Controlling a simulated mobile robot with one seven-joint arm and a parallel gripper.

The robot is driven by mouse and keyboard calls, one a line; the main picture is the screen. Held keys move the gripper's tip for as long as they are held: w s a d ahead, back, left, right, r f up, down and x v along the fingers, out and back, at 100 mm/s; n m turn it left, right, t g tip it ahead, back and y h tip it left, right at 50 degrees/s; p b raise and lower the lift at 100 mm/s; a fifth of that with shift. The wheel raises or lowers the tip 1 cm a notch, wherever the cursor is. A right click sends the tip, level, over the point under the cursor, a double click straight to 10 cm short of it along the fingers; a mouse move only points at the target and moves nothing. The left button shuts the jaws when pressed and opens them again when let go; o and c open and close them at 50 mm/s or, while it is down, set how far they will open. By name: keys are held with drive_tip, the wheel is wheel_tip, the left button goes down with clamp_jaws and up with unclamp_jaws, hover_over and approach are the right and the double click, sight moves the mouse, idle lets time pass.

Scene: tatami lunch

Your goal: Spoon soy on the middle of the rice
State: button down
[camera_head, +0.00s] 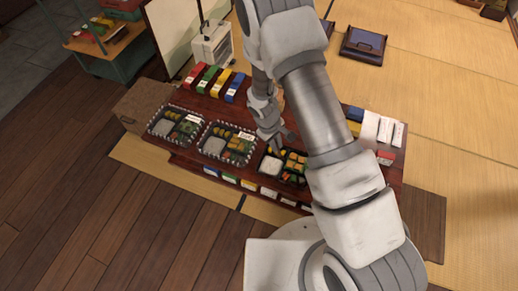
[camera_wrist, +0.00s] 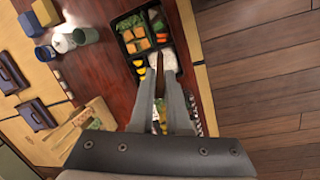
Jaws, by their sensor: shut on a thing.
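A black bento box (camera_head: 285,178) sits on the dark red table, with white rice (camera_head: 271,165) in its left compartment and orange and green food beside it. In the wrist view the box (camera_wrist: 131,62) lies ahead, with the rice (camera_wrist: 169,62) partly hidden behind my fingers. In the wrist view my gripper (camera_wrist: 161,88) is shut on a thin brown spoon (camera_wrist: 160,70), which points toward the rice. I cannot tell whether the spoon holds soy. No soy container is clearly visible.
Two lidded bento boxes (camera_head: 203,147) (camera_head: 152,131) stand to the left. Coloured boxes (camera_head: 211,80) line the table's back left. Small packets (camera_head: 249,185) line the front edge. My arm hides the table's middle right.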

drive_tip(key=w+a+f+n+b, duration=0.2)
drive_tip(key=a+f+b, duration=0.1)
drive_tip(key=f+b, duration=0.2)
drive_tip(key=w+a+f+n+b, duration=0.3)
drive_tip(key=f+b, duration=0.2)
drive_tip(key=f, duration=0.3)
drive_tip(key=shift+w, duration=0.25)
drive_tip(key=shift+a+b+x, duration=0.2)
drive_tip(key=shift+b+x, duration=0.75)
drive_tip(key=shift+x, duration=0.05)
idle(0.7)
drive_tip(key=shift+d, duration=0.1)
drive_tip(key=shift+s+d+r, duration=0.1)
drive_tip(key=shift+s+d, duration=0.1)
drive_tip(key=shift+d, duration=0.3)
drive_tip(key=shift+s+d, duration=0.2)
drive_tip(key=shift+d, duration=0.3)
drive_tip(key=shift+d, duration=0.1)
drive_tip(key=shift+s+d, duration=0.35)
drive_tip(key=shift+d, duration=0.55)
drive_tip(key=shift+d, duration=0.1)
